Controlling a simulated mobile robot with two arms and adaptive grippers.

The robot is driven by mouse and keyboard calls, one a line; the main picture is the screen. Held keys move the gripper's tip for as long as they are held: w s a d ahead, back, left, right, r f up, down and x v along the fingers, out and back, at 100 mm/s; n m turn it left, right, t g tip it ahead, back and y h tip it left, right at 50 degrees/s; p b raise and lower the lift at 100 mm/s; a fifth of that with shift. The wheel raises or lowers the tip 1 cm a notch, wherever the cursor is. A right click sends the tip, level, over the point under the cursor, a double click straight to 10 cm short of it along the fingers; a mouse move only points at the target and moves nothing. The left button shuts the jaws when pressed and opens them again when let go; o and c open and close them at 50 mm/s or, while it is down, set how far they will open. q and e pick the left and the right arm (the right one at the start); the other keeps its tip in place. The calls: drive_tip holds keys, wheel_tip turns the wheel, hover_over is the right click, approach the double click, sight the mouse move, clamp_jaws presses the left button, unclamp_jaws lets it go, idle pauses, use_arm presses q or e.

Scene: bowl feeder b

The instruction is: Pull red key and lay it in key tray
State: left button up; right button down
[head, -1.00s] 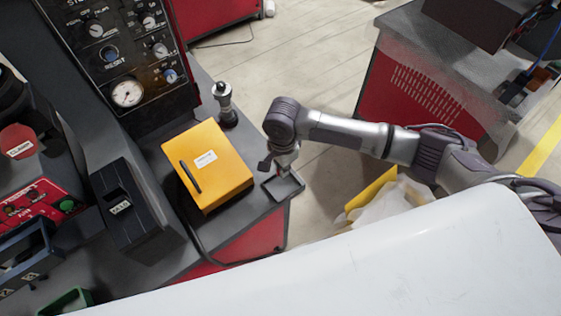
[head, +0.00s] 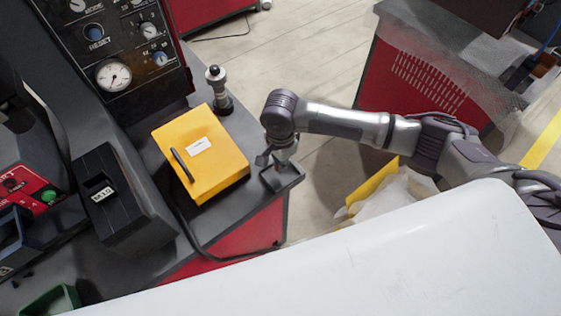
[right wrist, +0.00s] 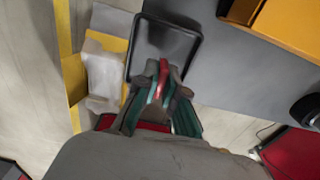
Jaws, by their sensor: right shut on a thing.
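The red key (right wrist: 163,76) shows as a thin red piece between the fingertips of my right gripper (right wrist: 160,88) in the right wrist view. The gripper is shut on it. The key tray (right wrist: 166,35) is a shallow dark tray with a raised rim, just beyond the fingertips. I cannot tell whether the key touches it. In the head view the right gripper (head: 272,158) is at the tray (head: 292,181), which sits at the bench corner. The key is hidden there. My left gripper is not in view.
A yellow box (head: 215,165) with a black handle lies left of the tray. A metal post (head: 220,95) stands behind it, near a gauge panel (head: 115,75). A black bin (head: 110,200) is further left.

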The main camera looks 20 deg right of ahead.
drive_tip(key=shift+f, duration=0.6)
drive_tip(key=c, duration=1.2)
unclamp_jaws()
wheel_tip(320, 180, up, 12)
